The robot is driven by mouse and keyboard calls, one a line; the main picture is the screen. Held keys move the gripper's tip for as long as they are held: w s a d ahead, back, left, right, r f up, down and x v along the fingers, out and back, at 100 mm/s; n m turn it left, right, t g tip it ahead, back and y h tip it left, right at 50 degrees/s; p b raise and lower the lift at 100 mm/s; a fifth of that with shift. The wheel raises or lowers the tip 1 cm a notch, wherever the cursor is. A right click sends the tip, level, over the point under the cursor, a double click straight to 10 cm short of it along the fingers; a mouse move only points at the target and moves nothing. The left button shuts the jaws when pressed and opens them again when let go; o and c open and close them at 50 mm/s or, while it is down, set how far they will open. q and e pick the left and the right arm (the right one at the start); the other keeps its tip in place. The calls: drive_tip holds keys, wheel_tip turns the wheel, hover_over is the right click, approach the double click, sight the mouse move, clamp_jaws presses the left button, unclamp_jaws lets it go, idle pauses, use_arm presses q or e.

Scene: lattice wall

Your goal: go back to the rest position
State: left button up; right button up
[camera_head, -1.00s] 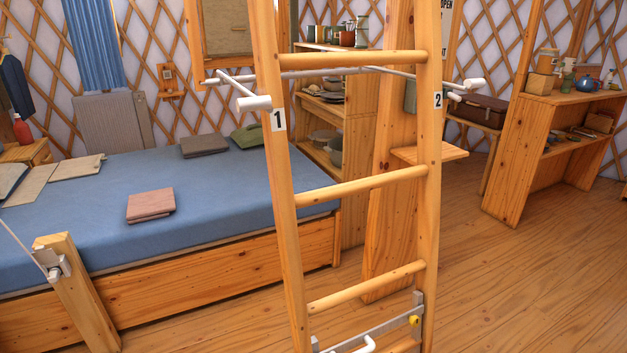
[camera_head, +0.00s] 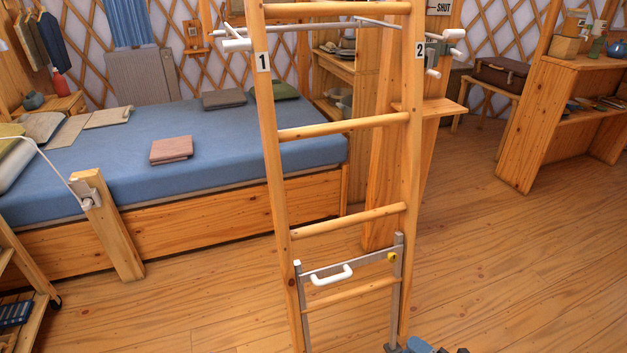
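Neither my left nor my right gripper can be made out in the head view. A blue-grey piece (camera_head: 422,346) is cut off by the bottom edge near the ladder's right foot, and I cannot tell what it is. A wooden ladder (camera_head: 344,127), its posts marked 1 and 2, stands upright straight ahead. A metal frame with a white handle (camera_head: 331,275) and a yellow knob (camera_head: 391,257) sits across its lower part. A thin rail with white ends (camera_head: 237,44) runs across near the top.
A bed with a blue cover (camera_head: 225,130) lies behind to the left, with a wooden post (camera_head: 112,235) at its near side. A wooden shelf unit (camera_head: 520,130) stands at the right. The plank floor (camera_head: 500,270) at the lower right is clear.

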drive_tip(key=s+a+r+m+g+h, duration=0.2)
drive_tip(key=s+r+m+h, duration=0.3)
drive_tip(key=s+r+m, duration=1.05)
drive_tip(key=w+a+r+m+t+h, duration=0.1)
drive_tip(key=w+a+r+m+t, duration=0.2)
drive_tip(key=a+m, duration=0.35)
use_arm(q)
drive_tip(key=s+a+r+g+y+p, duration=0.1)
drive_tip(key=r+p, duration=0.5)
drive_tip(key=p, duration=1)
drive_tip(key=s+a+r+g+y+p, duration=0.2)
drive_tip(key=a+r+p, duration=0.2)
drive_tip(key=p, duration=1.3)
wheel_tip(320, 180, up, 2)
drive_tip(key=shift+s+a+r+g, duration=0.1)
drive_tip(key=shift+s+a+g, duration=0.2)
drive_tip(key=shift+g, duration=0.1)
use_arm(e)
drive_tip(key=s+d+r+g+h, duration=0.1)
drive_tip(key=d+r, duration=0.1)
drive_tip(key=r, duration=0.3)
drive_tip(key=s+d+r+g+h, duration=0.1)
drive_tip(key=d+r+g+h, duration=0.1)
drive_tip(key=r, duration=0.4)
drive_tip(key=shift+s+d+r+g, duration=0.3)
drive_tip(key=shift+s+d, duration=0.1)
drive_tip(key=shift+d, duration=0.4)
